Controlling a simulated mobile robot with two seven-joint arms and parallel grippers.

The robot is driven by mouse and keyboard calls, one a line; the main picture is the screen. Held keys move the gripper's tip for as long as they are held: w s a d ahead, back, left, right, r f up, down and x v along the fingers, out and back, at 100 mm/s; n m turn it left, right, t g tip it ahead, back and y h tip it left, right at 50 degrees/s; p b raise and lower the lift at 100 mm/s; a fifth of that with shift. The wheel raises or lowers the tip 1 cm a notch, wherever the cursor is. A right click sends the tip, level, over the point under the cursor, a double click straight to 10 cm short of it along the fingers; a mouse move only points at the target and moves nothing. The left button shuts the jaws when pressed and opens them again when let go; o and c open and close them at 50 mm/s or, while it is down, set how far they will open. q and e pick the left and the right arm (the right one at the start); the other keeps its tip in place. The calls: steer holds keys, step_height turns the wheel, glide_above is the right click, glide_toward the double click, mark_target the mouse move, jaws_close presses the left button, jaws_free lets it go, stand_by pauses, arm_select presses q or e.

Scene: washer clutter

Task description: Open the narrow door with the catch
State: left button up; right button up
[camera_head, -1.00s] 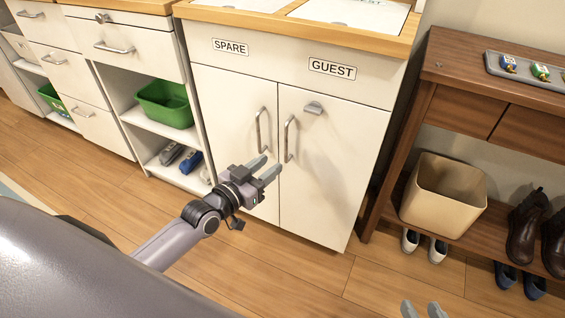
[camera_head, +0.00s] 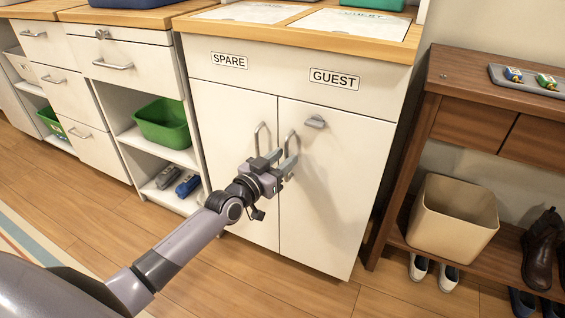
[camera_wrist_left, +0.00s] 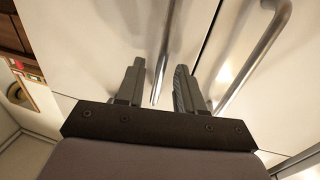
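The white cabinet has two narrow doors side by side, the left door (camera_head: 235,140) under a SPARE label and the right door (camera_head: 335,180) under a GUEST label. A small grey catch (camera_head: 315,121) sits near the top of the GUEST door. Each door has a vertical bar handle near the middle seam. My left gripper (camera_head: 288,160) is at the GUEST door's handle (camera_head: 290,142). In the left wrist view its fingers (camera_wrist_left: 157,88) are open, with a bar handle (camera_wrist_left: 166,50) between them; contact cannot be told. My right gripper is not in view.
The SPARE handle (camera_head: 260,135) is close beside my left gripper; a second bar (camera_wrist_left: 255,55) shows in the wrist view. A brown shoe bench (camera_head: 400,195) with a beige bin (camera_head: 452,222) stands to the right. Floor (camera_head: 270,285) before the cabinet is clear.

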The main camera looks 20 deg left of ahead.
arm_select(q)
steer(key=shift+w, duration=0.15)
jaws_close()
stand_by(1.4)
